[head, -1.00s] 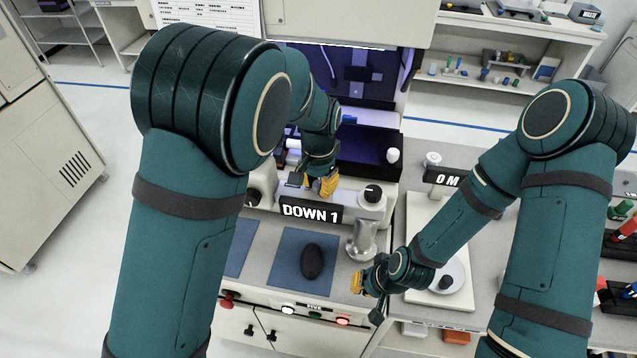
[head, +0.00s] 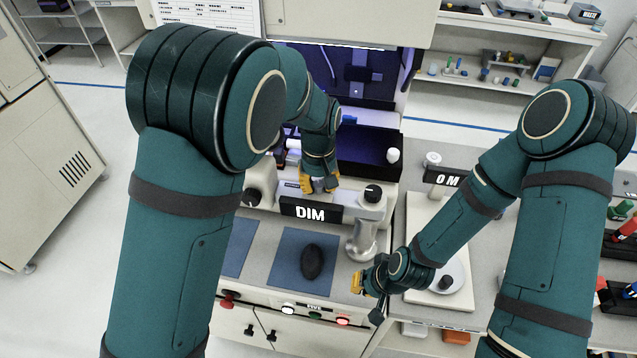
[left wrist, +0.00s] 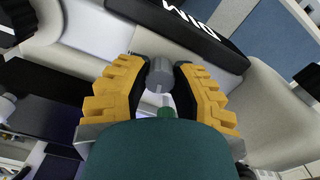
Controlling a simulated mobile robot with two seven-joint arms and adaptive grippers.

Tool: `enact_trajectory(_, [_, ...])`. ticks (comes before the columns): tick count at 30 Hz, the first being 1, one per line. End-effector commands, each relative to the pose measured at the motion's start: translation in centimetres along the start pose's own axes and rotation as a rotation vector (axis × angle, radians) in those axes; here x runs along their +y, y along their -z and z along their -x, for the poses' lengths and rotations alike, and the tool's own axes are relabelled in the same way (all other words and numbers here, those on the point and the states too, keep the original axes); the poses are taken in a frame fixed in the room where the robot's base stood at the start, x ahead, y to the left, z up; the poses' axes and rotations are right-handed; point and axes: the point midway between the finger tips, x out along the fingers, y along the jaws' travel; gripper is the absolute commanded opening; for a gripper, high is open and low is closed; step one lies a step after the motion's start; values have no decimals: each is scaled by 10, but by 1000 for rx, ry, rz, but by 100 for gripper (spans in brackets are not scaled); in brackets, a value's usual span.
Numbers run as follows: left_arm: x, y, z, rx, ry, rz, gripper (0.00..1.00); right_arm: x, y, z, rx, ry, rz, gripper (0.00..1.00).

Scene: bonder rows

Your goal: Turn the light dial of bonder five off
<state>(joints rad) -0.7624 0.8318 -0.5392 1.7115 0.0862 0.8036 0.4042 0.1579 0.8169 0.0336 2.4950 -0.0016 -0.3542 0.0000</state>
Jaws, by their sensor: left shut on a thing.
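Bonder five shows in the head view, with a "FIVE" label (head: 318,307) on its front edge. Its display (head: 311,210) reads "DIM"; the same display (left wrist: 188,22) shows upside down in the left wrist view. My left gripper (head: 319,184) is at the bonder just behind the display. In the left wrist view its yellow fingers (left wrist: 162,88) are shut on a small grey dial (left wrist: 159,72) with a pointer mark. In the head view the dial is hidden by the gripper. My right gripper (head: 361,284) is low at the bonder's right front; its fingers are too small to judge.
A dark oval mouse (head: 312,262) lies on a blue mat (head: 290,266). A metal post (head: 362,242) stands between the mat and my right arm.

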Motion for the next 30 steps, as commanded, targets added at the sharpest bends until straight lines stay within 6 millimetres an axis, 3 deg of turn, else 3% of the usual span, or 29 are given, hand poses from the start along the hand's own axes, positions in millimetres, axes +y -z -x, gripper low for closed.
enact_trajectory(30, [0,0,0,0,1,955,0,0,0,0,0,0,0,0])
